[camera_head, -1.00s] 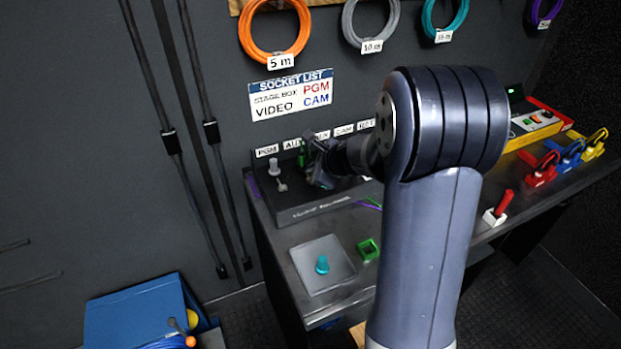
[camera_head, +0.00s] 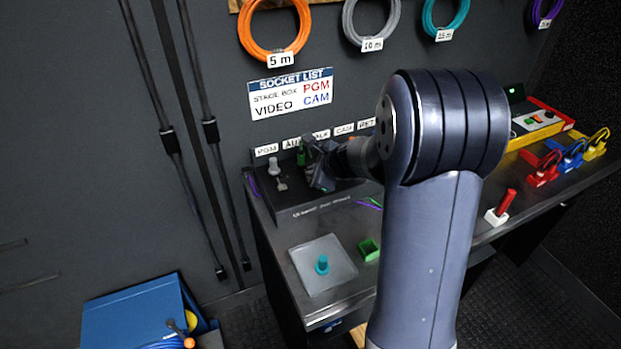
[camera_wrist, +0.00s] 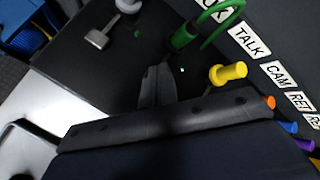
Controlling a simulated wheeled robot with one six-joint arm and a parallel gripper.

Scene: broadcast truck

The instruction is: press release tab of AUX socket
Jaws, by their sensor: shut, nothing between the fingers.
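The socket box (camera_head: 300,205) stands on the bench against the wall, with a row of labels behind it. The AUX label (camera_head: 292,144) is partly covered. A green plug (camera_head: 301,158) sits there; it also shows with its green cable in the wrist view (camera_wrist: 186,36). My gripper (camera_head: 322,184) is at the box, just in front of the green plug. In the wrist view its fingers (camera_wrist: 157,86) are closed together and empty, pointing at the box top below the plug. The AUX release tab is not visible; the fingers cover that spot. I cannot tell contact.
A pale plug (camera_head: 274,164) and a grey tab (camera_wrist: 97,38) are at PGM, left of AUX. A yellow plug (camera_wrist: 228,73) stands close right of my fingers. A clear tray with a teal peg (camera_head: 322,265) and a green holder (camera_head: 368,250) are in front.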

